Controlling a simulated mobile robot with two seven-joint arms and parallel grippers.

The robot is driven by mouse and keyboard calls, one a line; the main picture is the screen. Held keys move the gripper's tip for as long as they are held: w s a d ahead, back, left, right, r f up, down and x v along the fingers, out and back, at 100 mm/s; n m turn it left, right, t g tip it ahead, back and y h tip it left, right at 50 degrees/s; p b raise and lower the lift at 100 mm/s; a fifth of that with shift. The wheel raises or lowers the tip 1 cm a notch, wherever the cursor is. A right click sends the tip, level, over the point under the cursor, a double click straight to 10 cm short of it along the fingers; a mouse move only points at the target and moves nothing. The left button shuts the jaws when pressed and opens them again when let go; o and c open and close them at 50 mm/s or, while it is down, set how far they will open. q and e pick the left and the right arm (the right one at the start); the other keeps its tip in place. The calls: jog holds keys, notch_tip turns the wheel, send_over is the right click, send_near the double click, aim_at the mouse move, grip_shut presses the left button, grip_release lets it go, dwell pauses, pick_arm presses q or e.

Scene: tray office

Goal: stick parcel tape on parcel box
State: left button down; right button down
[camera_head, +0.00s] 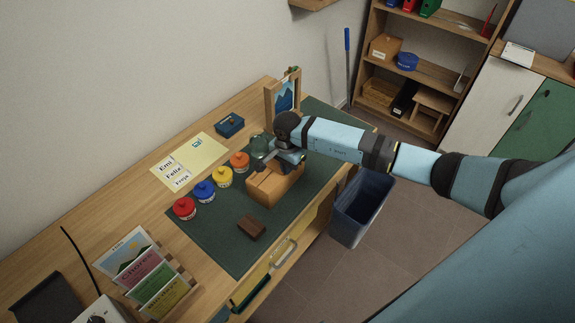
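The parcel box (276,187) is an orange-brown box on the dark green mat, near the front edge of the desk. My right gripper (272,163) comes in from the right, pointing down just above the top of the box and covering part of it. Its fingertips are small and partly hidden, so I cannot tell whether they are apart or hold anything. I cannot make out the parcel tape for certain. A dark brown block (251,227) lies on the mat in front of the box. My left gripper is out of view.
Red, blue, yellow and orange pots (184,208) line the mat's left side. A grey-green rounded object (259,146) is behind the gripper. A dark bin (361,207) stands beside the desk. The mat's front left (215,240) is clear.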

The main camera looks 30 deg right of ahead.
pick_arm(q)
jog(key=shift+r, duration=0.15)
pick_arm(e)
jog(key=c, duration=1.8)
grip_release()
jog(key=shift+c, duration=0.2)
jog(key=o, duration=0.9)
jog(key=shift+r, duration=0.1)
pick_arm(q)
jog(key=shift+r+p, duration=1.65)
jog(key=shift+p, duration=0.05)
pick_arm(e)
jog(key=shift+r, duration=2.95)
